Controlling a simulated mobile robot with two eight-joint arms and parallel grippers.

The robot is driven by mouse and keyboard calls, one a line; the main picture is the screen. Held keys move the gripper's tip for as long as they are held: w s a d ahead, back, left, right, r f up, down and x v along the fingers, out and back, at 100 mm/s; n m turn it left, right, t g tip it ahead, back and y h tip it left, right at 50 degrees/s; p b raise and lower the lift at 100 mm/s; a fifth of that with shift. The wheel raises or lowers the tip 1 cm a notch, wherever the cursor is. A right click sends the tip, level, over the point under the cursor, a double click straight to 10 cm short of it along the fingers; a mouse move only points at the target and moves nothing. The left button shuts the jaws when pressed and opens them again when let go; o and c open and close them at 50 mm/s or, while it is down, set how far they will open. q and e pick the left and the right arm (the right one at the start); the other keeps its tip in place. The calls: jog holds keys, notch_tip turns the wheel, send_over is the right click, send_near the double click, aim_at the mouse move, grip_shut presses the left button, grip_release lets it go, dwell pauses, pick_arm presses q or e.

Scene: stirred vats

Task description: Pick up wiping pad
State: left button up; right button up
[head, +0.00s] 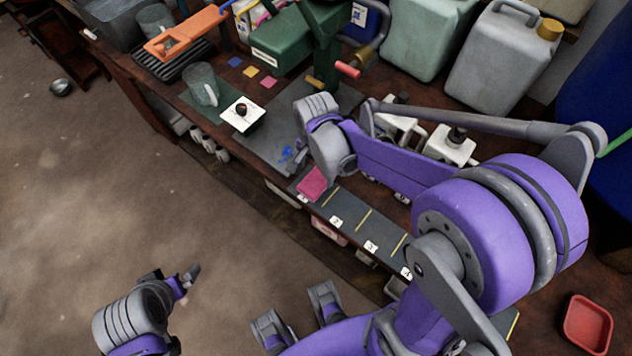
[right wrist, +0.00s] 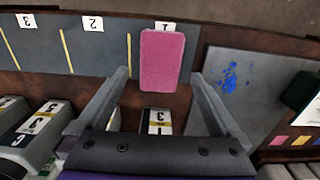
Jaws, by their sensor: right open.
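The wiping pad (head: 312,184) is a flat pink rectangle. It lies at the end of the dark numbered strip at the bench's front edge, by the label 1. In the right wrist view the pad (right wrist: 162,58) shows between and beyond the fingertips of my right gripper (right wrist: 160,78), which is open and empty. A gap shows on each side of the pad. In the head view the right gripper (head: 328,162) is right beside the pad, its fingers mostly hidden by its wrist. My left arm shows at the bottom left; its jaw state is unclear.
A grey mat (head: 262,150) with a blue stain (head: 288,154) lies left of the pad. White bottles (head: 450,146) stand behind the strip. A green stand (head: 298,40), a glass beaker (head: 202,84) and large canisters (head: 503,55) are farther back. A red tray (head: 587,324) is at right.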

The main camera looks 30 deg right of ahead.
aim_at(316, 180)
notch_tip(316, 180, down, 5)
jog(key=shift+w+d+f+b, duration=0.1)
jog(key=shift+d+f+b, duration=0.05)
jog(key=shift+b, duration=0.2)
